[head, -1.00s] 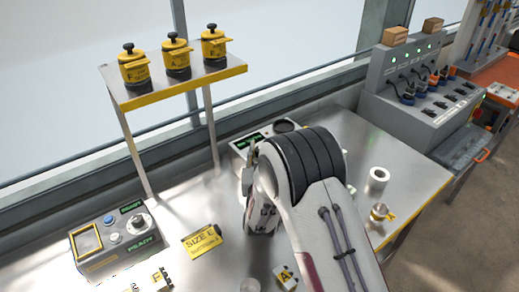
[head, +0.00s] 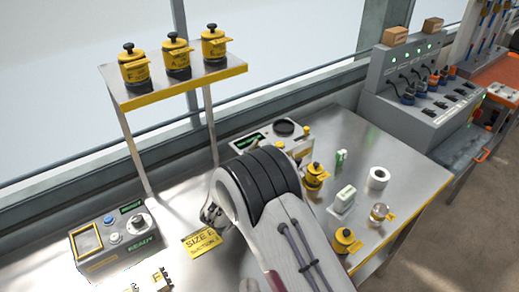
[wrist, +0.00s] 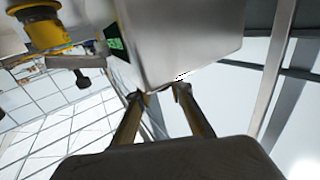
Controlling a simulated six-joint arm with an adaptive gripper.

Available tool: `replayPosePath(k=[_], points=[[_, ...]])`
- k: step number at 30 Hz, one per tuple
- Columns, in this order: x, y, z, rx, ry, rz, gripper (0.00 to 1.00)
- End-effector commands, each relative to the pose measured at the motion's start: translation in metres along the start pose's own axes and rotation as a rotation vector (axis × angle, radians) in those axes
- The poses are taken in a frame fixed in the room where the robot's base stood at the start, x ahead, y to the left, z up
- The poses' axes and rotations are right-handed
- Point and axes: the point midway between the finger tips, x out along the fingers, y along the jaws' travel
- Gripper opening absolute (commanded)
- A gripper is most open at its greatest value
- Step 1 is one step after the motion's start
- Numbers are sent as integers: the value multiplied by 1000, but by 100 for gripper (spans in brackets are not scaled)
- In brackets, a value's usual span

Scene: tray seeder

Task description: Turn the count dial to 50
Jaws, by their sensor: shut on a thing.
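The grey control console (head: 88,266) stands at the left of the table in the head view. A pale round dial (head: 137,221), apparently the count dial, sits on its upper right, near a small green display (head: 131,207). The dial's number is too small to read. My gripper (head: 210,217) is right of the console, above the table and apart from the dial, partly hidden by my arm. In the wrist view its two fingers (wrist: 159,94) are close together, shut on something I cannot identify. A large grey, box-like surface (wrist: 190,40) fills the view beyond the fingertips.
A "SIZE E" card (head: 201,241) lies between console and gripper. A raised shelf (head: 182,86) holds yellow canisters (head: 177,56) behind the console. A white device (head: 250,143), a white roll (head: 378,178) and yellow-topped items (head: 345,240) are on the table's right side.

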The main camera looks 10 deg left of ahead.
Motion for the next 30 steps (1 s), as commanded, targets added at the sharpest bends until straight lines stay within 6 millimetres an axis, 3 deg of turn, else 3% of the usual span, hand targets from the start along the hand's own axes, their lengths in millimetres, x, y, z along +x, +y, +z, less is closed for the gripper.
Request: replayPosePath(k=[17,18,20,30], points=[[1,0,0,0,0,27,0],[1,0,0,0,0,27,23],[1,0,0,0,0,27,38],[0,0,0,0,0,27,38]])
